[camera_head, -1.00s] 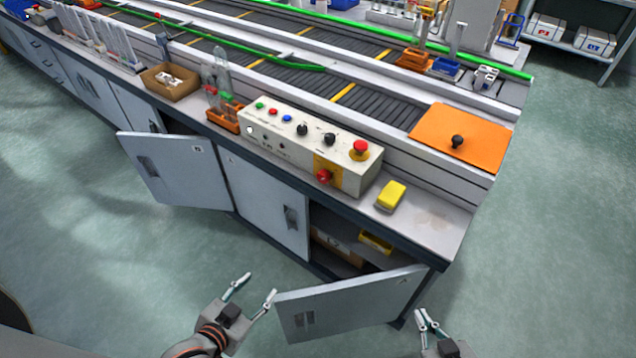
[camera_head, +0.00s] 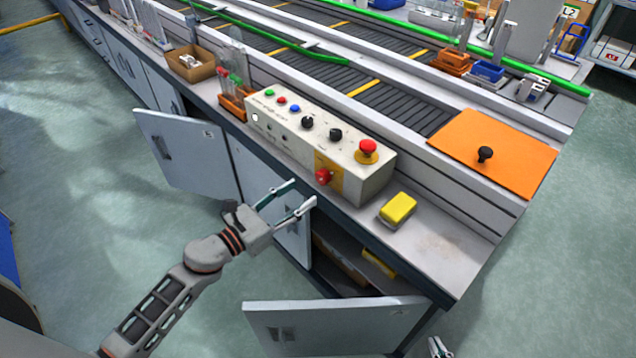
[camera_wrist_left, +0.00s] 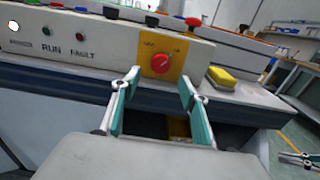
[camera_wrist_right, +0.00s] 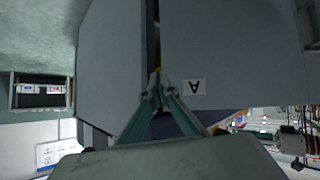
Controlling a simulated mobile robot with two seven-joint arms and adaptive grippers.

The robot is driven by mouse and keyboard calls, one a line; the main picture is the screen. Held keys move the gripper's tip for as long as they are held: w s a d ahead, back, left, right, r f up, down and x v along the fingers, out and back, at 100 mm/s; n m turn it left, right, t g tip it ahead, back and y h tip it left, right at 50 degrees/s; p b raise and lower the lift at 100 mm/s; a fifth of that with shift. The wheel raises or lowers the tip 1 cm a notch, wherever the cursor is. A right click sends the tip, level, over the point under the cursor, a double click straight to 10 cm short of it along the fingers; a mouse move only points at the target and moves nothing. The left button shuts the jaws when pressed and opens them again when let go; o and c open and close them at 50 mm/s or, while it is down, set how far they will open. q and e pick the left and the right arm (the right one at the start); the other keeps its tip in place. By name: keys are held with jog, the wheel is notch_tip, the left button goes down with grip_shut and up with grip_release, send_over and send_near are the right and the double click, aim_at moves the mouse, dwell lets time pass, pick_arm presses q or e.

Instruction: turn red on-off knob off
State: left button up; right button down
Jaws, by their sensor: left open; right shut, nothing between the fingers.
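The red on-off knob (camera_head: 323,177) sits on a yellow plate on the front face of the control box (camera_head: 290,145). In the left wrist view the knob (camera_wrist_left: 161,63) shows just beyond and between my fingertips, apart from them. My left gripper (camera_head: 305,193) is open and empty, in front of the box and a little below the knob. The left gripper (camera_wrist_left: 155,85) also shows in its wrist view. My right gripper (camera_head: 437,348) is at the bottom edge of the head view, mostly cut off. In the right wrist view its fingers (camera_wrist_right: 158,88) are shut and empty.
A red mushroom button (camera_head: 367,147) stands on top of the box. A yellow block (camera_head: 397,208) lies to its right. An open cabinet door (camera_head: 335,328) stands out below the bench, and another (camera_head: 185,155) to the left.

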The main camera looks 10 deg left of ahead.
aim_at(319, 180)
pick_arm(q)
jog(key=x, duration=0.7)
jog(key=shift+w+r+p, duration=0.1)
jog(key=shift+p, duration=0.25)
jog(key=c, duration=1.1)
